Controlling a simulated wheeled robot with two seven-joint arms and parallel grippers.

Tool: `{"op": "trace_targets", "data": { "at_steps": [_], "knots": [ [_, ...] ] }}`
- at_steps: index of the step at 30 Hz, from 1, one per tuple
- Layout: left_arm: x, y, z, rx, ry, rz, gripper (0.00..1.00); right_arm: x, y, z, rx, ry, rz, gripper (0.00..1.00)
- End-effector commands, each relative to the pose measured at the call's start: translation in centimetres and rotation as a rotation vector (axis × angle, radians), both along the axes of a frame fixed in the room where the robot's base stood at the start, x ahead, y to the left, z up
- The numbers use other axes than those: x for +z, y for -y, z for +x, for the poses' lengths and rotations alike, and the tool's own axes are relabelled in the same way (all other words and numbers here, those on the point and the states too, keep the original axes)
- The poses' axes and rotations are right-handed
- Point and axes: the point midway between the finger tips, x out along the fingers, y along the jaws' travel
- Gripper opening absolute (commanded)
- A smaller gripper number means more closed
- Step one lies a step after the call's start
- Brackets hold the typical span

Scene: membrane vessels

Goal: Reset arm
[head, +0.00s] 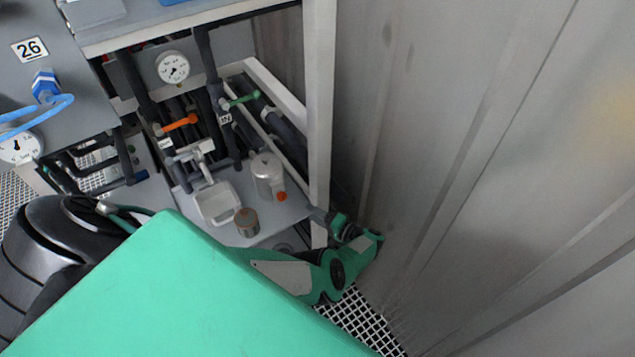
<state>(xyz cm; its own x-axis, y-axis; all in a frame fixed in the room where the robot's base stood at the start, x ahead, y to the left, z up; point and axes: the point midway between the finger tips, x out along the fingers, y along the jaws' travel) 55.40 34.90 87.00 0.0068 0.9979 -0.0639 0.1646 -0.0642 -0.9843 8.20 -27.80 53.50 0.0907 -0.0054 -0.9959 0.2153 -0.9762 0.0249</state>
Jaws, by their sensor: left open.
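My left arm reaches past a large green part of my body that fills the lower left. What looks like my left gripper (347,230) is a small dark and green shape at the foot of the white frame post, close to the grey wall. It is open, and I see nothing held in it. Its fingers are small and partly hidden by my own links. My right gripper is not in view.
A white upright post (319,100) and corrugated metal wall (480,150) stand close beside the arm. A shelf holds a white tray (214,205), a brown-topped pot (247,222) and a metal canister (267,172). Pipes with orange (181,123) and green (240,100) valve handles run behind.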

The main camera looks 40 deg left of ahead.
Motion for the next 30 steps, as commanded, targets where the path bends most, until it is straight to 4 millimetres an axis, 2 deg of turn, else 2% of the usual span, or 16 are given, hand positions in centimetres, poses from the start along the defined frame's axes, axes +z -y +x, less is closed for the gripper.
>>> {"op": "trace_targets", "data": {
  "at_steps": [5, 15, 20, 23, 25, 30],
  "knots": [
    [0.0, 0.0, -0.3, 0.001, 0.0, 0.001, 0.52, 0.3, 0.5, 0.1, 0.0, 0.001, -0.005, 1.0],
    [0.0, 0.1, -0.3, 0.0, 0.0, 0.0, 0.52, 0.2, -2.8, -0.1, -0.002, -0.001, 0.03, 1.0],
    [-0.2, 0.0, -0.3, -0.009, 0.006, 0.001, 0.52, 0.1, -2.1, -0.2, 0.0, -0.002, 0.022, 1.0],
    [-1.4, -0.6, -0.3, -0.069, 0.049, 0.008, 0.52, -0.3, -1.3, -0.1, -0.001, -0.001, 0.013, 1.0],
    [-3.0, -1.2, -0.3, -0.153, 0.108, 0.008, 0.52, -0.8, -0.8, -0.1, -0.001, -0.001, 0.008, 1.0],
    [-8.4, -1.9, -0.4, -0.438, 0.275, -0.07, 0.52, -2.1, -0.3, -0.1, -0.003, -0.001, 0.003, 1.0]
  ]
}}
